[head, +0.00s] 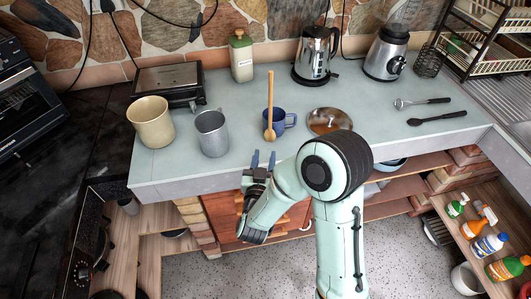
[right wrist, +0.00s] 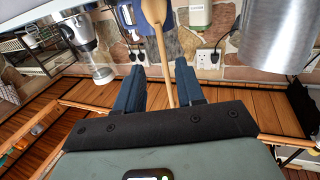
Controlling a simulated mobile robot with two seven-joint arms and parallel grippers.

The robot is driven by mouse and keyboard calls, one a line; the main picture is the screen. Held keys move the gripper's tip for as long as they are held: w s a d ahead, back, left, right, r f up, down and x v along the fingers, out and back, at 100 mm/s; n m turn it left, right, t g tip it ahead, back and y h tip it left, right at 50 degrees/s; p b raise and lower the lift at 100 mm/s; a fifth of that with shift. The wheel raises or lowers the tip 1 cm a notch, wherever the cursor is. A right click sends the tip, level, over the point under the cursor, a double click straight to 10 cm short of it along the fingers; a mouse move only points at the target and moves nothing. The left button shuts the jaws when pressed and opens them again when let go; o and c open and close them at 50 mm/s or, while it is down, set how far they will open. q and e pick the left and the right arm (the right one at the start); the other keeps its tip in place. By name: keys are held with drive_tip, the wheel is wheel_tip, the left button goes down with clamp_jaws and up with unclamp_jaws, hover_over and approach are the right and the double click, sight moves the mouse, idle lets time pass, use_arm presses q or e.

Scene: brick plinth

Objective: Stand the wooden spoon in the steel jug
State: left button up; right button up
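The wooden spoon (head: 270,105) shows bowl low and handle up in the head view, in front of or beside the blue mug (head: 288,121); I cannot tell whether they touch. The steel jug (head: 212,134) stands upright and open on the counter, left of the spoon. My right gripper (head: 263,159) is open and empty at the counter's front edge, short of the spoon bowl. In the right wrist view the spoon (right wrist: 157,30) appears in line with the gap between the open fingers (right wrist: 159,70), beyond them. The jug (right wrist: 280,35) is at upper right there. My left gripper is not visible.
A cream pot (head: 151,122) stands left of the jug. A dark-based scale-like appliance (head: 168,82), a green-and-cream bottle (head: 241,58), a kettle (head: 315,55) and a blender (head: 386,55) line the back. A round lid (head: 329,121) and two utensils (head: 437,119) lie at right.

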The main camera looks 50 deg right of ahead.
drive_tip(key=a+f+n+g+y, duration=0.15)
drive_tip(key=a+f+y, duration=0.35)
drive_tip(key=f, duration=0.7)
drive_tip(key=a+f+n+g+y, duration=0.1)
drive_tip(key=a+f+n+y, duration=0.35)
drive_tip(key=f, duration=0.75)
drive_tip(key=s+a+f+g+y, duration=0.4)
drive_tip(key=s+a+f, duration=0.3)
drive_tip(key=s, duration=0.3)
drive_tip(key=s+a+f+g+y, duration=0.4)
drive_tip(key=s+a+f, duration=0.3)
drive_tip(key=s, duration=0.4)
drive_tip(key=shift+a+n+g+y, duration=0.3)
drive_tip(key=shift+a+g+y, duration=0.1)
drive_tip(key=shift+g, duration=0.35)
